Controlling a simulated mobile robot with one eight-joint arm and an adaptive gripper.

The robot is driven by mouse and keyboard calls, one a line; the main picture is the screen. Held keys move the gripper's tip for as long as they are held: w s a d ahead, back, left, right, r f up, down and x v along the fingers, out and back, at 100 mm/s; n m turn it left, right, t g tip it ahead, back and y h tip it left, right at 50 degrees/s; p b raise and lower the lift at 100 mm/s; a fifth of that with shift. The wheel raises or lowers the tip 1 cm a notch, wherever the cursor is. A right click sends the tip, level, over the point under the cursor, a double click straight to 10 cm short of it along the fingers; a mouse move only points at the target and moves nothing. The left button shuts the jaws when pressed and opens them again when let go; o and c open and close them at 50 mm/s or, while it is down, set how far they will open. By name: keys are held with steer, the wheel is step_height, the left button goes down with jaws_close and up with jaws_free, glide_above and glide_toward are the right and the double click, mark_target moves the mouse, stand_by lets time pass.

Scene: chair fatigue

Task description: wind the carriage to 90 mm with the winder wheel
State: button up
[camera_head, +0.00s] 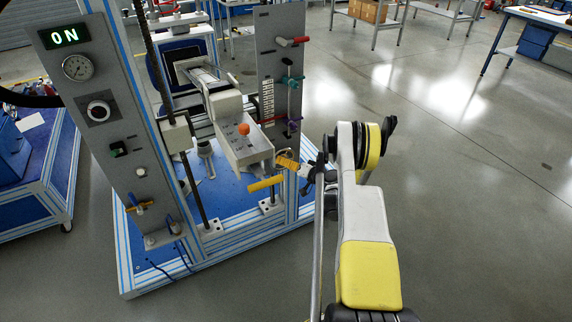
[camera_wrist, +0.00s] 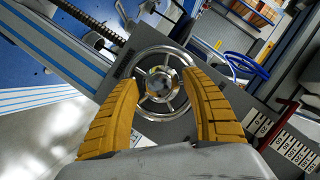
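The silver spoked winder wheel (camera_wrist: 161,114) is mounted on a grey panel in the middle of the wrist view. My gripper (camera_wrist: 160,77) has its two ribbed yellow fingers apart, one on each side of the wheel and overlapping its rim in the picture. I cannot tell whether they touch it. In the head view my gripper (camera_head: 288,163) is at the right post of the rig; I cannot make out the wheel there. A pale block (camera_head: 177,134) sits on a vertical threaded rod, and a grey arm with an orange knob (camera_head: 244,129) juts forward; which is the carriage is unclear.
The left panel (camera_head: 98,105) has a lit "ON" display (camera_head: 64,36) and a gauge. Open floor lies to the right.

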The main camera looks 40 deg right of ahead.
steer(key=shift+r, duration=0.1)
step_height(320, 180, up, 10)
steer(key=shift+f, duration=0.1)
stand_by(0.4)
